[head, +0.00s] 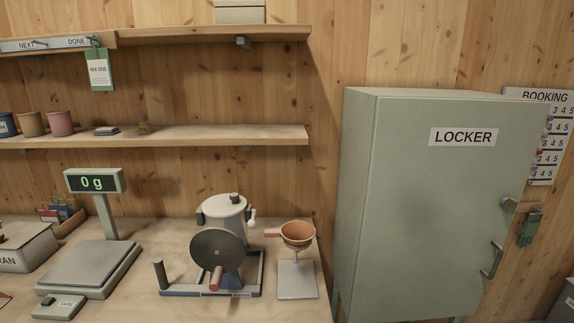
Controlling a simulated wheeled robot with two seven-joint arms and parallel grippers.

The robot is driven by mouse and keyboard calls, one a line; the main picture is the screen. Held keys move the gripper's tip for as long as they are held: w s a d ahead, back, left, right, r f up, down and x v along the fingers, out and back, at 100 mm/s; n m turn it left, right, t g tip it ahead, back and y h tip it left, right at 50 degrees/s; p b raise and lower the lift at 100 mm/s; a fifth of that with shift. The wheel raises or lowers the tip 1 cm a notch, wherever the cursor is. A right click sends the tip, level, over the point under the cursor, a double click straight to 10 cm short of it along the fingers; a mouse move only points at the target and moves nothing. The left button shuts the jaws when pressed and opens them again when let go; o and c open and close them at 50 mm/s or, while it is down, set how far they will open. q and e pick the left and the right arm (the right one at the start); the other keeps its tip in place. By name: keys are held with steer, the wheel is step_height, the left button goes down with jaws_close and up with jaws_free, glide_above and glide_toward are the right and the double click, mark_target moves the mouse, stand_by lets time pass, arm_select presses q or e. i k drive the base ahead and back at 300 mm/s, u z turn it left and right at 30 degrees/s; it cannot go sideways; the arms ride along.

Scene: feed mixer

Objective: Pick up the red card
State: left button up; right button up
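Several coloured cards stand in a small wooden holder (72,226) at the left of the bench. A red one (48,215) is at the holder's left side, with darker and orange ones beside it. They are small here, so I cannot be sure the red one is the task's card. A flat reddish thing (4,299) is cut off at the lower left edge, and I cannot tell what it is. Neither of my grippers is in view.
A hand-cranked mixer (222,245) and a funnel stand (297,281) are to the right. A grey locker (420,210) stands beyond. Shelves (200,135) overhang the bench.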

mark_target(48, 215)
steer(key=u, duration=1.45)
